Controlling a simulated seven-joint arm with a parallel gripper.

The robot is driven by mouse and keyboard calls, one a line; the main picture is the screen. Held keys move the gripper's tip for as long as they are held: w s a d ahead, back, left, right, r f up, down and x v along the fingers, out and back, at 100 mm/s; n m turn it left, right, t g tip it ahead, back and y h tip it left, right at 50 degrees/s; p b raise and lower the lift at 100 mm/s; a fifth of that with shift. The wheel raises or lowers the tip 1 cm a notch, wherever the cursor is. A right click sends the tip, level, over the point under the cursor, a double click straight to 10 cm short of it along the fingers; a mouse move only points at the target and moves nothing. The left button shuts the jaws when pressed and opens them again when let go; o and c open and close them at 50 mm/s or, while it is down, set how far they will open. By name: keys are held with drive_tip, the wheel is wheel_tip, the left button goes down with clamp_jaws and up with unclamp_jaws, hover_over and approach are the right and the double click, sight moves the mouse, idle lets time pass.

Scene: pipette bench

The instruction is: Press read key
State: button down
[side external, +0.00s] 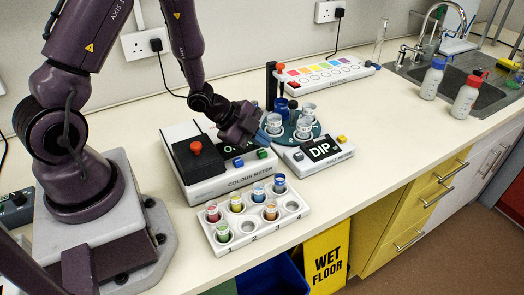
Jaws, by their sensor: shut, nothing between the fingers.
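The colour meter (206,185) is a white box with a black lid with a red knob (196,147), and a dark display partly hidden by my gripper. Two small keys sit on its front: a green key (238,162) and a blue key (262,154). No legible label shows which is the read key. My gripper (262,138) is shut and empty, above the right end of the colour meter, beside the second meter. Contact with either cannot be told.
A teal turntable (289,138) with several cups stands close behind and right of my gripper. A white rack (248,230) with coloured cups lies in front. A strip of coloured patches (325,72) lies behind. Bottles (433,79) stand by the sink (470,90). The bench right of the meters is clear.

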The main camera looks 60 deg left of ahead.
sight(261, 153)
drive_tip(key=shift+f, duration=0.1)
drive_tip(key=shift+f, duration=0.3)
drive_tip(key=shift+f, duration=0.45)
idle(0.8)
drive_tip(key=shift+r, duration=0.9)
drive_tip(key=shift+r, duration=2.5)
